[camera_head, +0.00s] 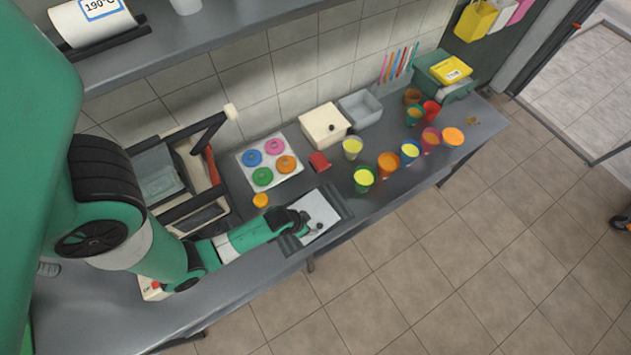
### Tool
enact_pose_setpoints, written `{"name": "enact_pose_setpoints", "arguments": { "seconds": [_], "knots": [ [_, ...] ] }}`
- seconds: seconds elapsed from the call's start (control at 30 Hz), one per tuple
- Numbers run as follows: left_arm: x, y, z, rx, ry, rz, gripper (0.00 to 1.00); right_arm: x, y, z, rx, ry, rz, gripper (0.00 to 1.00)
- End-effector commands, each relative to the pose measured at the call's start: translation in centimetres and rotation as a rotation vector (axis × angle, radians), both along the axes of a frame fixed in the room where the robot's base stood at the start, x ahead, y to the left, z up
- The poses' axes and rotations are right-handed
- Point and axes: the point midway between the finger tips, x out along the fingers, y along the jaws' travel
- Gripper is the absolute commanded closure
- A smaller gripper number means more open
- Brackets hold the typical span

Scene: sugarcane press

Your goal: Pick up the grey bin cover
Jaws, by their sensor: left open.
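A flat pale grey cover (322,210) with a small dark knob lies on a dark mat at the front edge of the counter. I take it to be the grey bin cover. My left gripper (305,226) is open at the left side of this cover, close to the knob. The fingers hide part of the cover, and I cannot tell whether they touch it. The open grey bin (362,109) stands at the back against the tiled wall. My right gripper is not in view.
A cream bin (320,120) with its knobbed lid on stands left of the grey bin. Several coloured cups (388,164) fill the counter to the right. A press (178,180) stands left.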

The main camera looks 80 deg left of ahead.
Motion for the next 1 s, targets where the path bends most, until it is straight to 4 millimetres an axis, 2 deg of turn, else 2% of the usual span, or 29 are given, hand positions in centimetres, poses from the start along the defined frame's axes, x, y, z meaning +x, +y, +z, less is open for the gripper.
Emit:
{"name": "enact_pose_setpoints", "arguments": {
  "seconds": [0.3, 0.53, 0.73, 0.87, 1.0],
  "knots": [
    [1.9, 0.8, -5.5, 0.001, -0.002, -0.002, 0.37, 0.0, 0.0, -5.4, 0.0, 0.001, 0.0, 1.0],
    [2.3, 1.0, -6.0, 0.001, -0.002, -0.002, 0.37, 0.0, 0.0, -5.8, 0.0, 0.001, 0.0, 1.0],
    [3.4, 1.4, -9.1, 0.0, 0.0, -0.002, 0.37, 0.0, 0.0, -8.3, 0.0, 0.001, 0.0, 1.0],
    [4.0, 1.7, -10.4, 0.0, -0.001, -0.002, 0.37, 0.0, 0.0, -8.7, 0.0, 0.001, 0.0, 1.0],
    [4.1, 1.8, -10.6, 0.0, -0.001, -0.002, 0.37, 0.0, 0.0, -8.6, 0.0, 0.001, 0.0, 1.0]
  ]
}}
